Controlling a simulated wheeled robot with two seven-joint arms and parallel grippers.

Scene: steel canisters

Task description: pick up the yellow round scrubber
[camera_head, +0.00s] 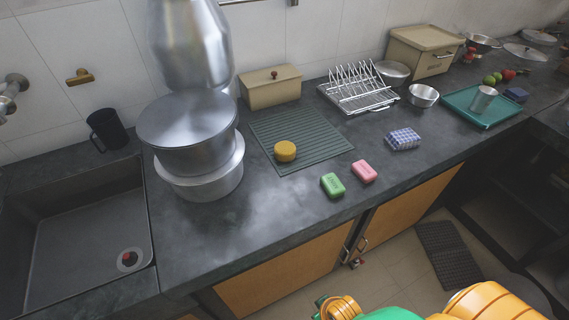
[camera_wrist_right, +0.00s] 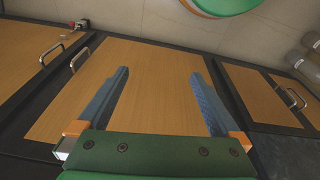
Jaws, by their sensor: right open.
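The yellow round scrubber (camera_head: 285,151) sits on the dark green ribbed mat (camera_head: 320,146) on the counter, near the mat's left side. It stands clear of the things around it. My right gripper (camera_wrist_right: 160,88) shows in the right wrist view, its two blue-grey fingers spread wide with nothing between them. It faces the wooden cabinet doors (camera_wrist_right: 155,75), and the scrubber is not in that view. In the head view my orange and green arm parts show at the bottom right, below the counter edge. My left gripper is not in view.
Stacked steel pots (camera_head: 200,180) stand left of the mat. A green soap (camera_head: 333,185), a pink soap (camera_head: 364,171) and a checkered cloth bundle (camera_head: 403,139) lie to its right. A beige box (camera_head: 271,90) and a wire rack (camera_head: 358,90) stand behind.

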